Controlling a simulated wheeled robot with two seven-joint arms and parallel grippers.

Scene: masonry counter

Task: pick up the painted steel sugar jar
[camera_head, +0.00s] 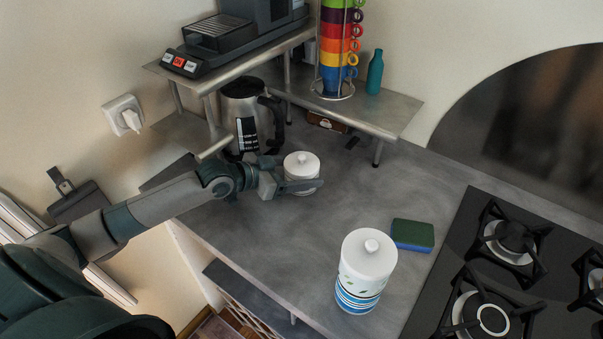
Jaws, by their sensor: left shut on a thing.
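A small white jar (302,164) with a knobbed lid stands upright at the left part of the counter, and I take it for the sugar jar. My left gripper (304,178) reaches in from the left and is shut on this jar, with one finger across its near side. The finger hides part of the jar's body, and I cannot tell whether its base touches the counter. A larger white canister (366,262) with a knobbed lid, leaf pattern and blue stripes stands nearer the front. My right gripper is not in view.
A steel kettle (246,122) stands just behind the left gripper, beside a raised metal shelf (390,117) with a cup stack (338,50) and teal bottle (375,73). A green-blue sponge (412,235) and gas hob (500,260) lie right. The counter's middle is clear.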

